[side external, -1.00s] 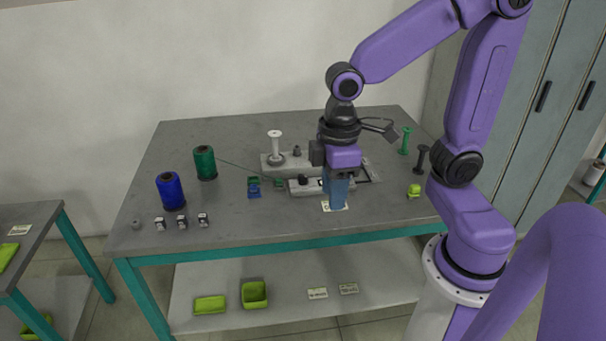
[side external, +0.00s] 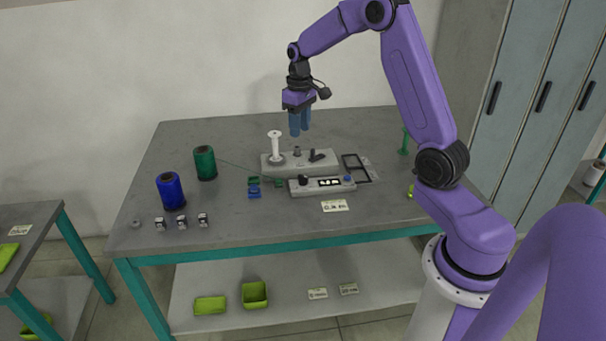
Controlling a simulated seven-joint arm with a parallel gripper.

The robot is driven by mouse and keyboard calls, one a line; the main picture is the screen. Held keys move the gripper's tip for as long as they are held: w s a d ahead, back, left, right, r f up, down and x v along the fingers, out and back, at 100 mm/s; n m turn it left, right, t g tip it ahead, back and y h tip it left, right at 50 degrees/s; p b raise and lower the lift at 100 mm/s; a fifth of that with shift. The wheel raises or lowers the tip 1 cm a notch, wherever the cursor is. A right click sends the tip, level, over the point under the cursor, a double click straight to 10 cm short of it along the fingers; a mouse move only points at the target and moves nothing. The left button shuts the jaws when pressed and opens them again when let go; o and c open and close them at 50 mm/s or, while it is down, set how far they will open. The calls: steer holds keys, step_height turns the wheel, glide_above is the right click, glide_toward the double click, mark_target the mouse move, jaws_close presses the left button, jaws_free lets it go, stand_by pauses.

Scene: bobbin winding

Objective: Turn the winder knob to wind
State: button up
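The winder (side external: 325,167) is a grey block at the middle of the table, with a white bobbin (side external: 275,143) upright at its left end. A small dark post (side external: 297,150) and a dark lever (side external: 314,156) stand on its top. In front lies a grey control box (side external: 310,190) with a black knob (side external: 303,179) at its left, a lit display (side external: 330,183) and a blue button (side external: 348,180). My gripper (side external: 300,133) points down above the winder's rear, apart from the knob. Its blue fingers look close together; whether a gap lies between them is unclear.
Green (side external: 205,163) and blue (side external: 171,191) thread spools stand at the left; a thin thread runs right from the green one. A black frame (side external: 357,167) lies right of the winder. A green bobbin (side external: 404,141) stands at the right.

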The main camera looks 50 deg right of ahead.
steer(key=d, duration=0.2)
glide_toward(303, 176)
step_height(303, 176, down, 9)
steer(key=shift+f, duration=0.1)
stand_by(0.4)
jaws_close()
